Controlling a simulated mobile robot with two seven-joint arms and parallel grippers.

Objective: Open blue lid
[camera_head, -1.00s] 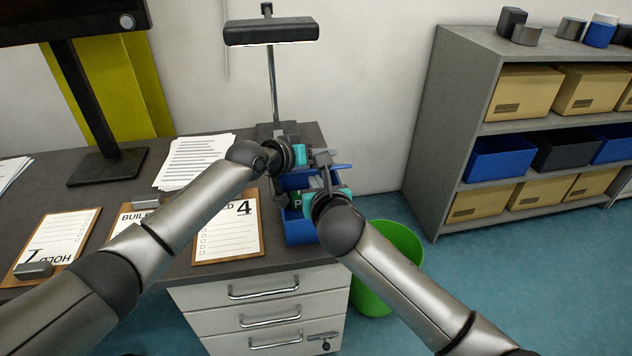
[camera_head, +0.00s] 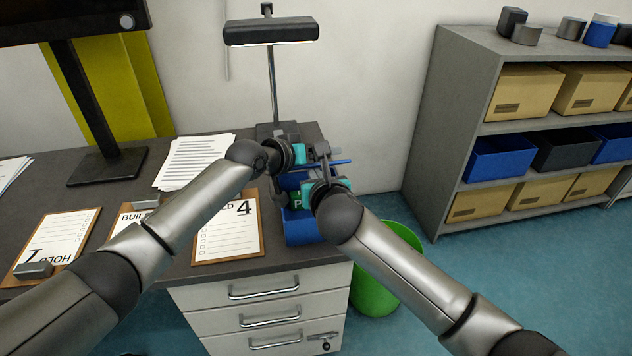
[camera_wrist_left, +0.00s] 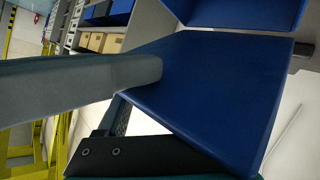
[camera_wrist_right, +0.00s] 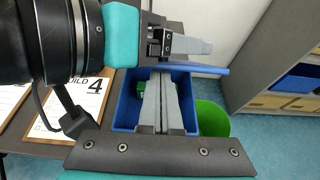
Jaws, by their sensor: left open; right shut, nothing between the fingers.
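The blue bin (camera_head: 303,228) stands at the right end of the desk, with a green item marked P (camera_head: 300,199) in it. The blue lid (camera_head: 342,162) shows nearly edge-on above the bin's rear right; it also shows in the right wrist view (camera_wrist_right: 208,69) and as a broad panel in the left wrist view (camera_wrist_left: 225,95). My left gripper (camera_wrist_right: 195,45) is open beside the lid, above the bin. My right gripper (camera_wrist_right: 163,80) is shut and empty, its fingers over the bin opening. The arms hide part of the bin, and I cannot tell whether either gripper touches the lid.
A green waste bin (camera_head: 375,290) stands on the floor right of the drawers (camera_head: 262,307). A lamp (camera_head: 270,32) stands behind the blue bin. Clipboards (camera_head: 228,235) lie left of it. Shelves (camera_head: 465,110) stand at the right, with open floor before them.

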